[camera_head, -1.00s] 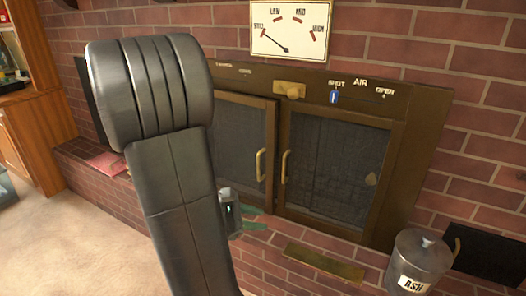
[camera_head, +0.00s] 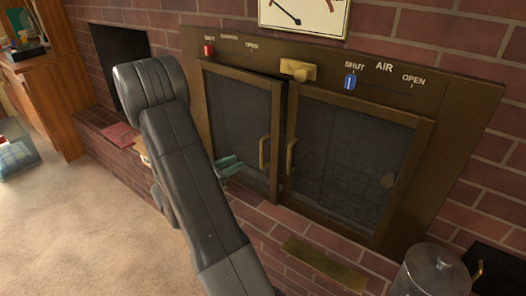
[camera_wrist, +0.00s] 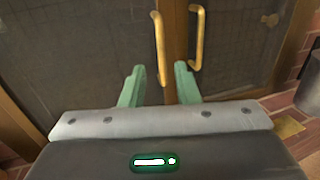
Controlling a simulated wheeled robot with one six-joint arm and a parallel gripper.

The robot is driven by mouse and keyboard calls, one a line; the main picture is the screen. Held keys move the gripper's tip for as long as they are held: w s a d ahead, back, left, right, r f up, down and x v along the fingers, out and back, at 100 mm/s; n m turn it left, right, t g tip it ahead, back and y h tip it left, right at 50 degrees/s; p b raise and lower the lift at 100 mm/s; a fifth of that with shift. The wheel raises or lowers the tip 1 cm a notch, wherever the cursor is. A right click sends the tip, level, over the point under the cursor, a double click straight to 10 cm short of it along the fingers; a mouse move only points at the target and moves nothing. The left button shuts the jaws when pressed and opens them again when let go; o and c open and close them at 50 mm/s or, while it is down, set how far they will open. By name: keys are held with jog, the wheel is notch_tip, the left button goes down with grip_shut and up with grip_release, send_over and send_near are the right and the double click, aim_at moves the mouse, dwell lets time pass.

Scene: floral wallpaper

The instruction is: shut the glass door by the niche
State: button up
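Two brown-framed glass doors are set in a metal surround on the brick wall. The left door (camera_head: 238,130), on the side of the dark niche (camera_head: 120,65), looks slightly ajar, its free edge standing a little proud of the right door (camera_head: 345,165). The left door's brass handle (camera_head: 264,153) is by that edge; the right door's handle (camera_head: 290,157) is beside it. My gripper (camera_head: 231,165) is open and empty, in front of the left door's lower part. In the wrist view its green fingers (camera_wrist: 160,88) are apart, with the left door's handle (camera_wrist: 159,48) ahead between them; contact is unclear.
A brass plate (camera_head: 322,262) is on the brick below the doors. A wooden cabinet (camera_head: 50,100) is at left; carpet (camera_head: 85,225) is open.

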jog(key=b, duration=0.2)
send_over(261, 168)
jog(key=shift+w, duration=0.35)
grip_shut()
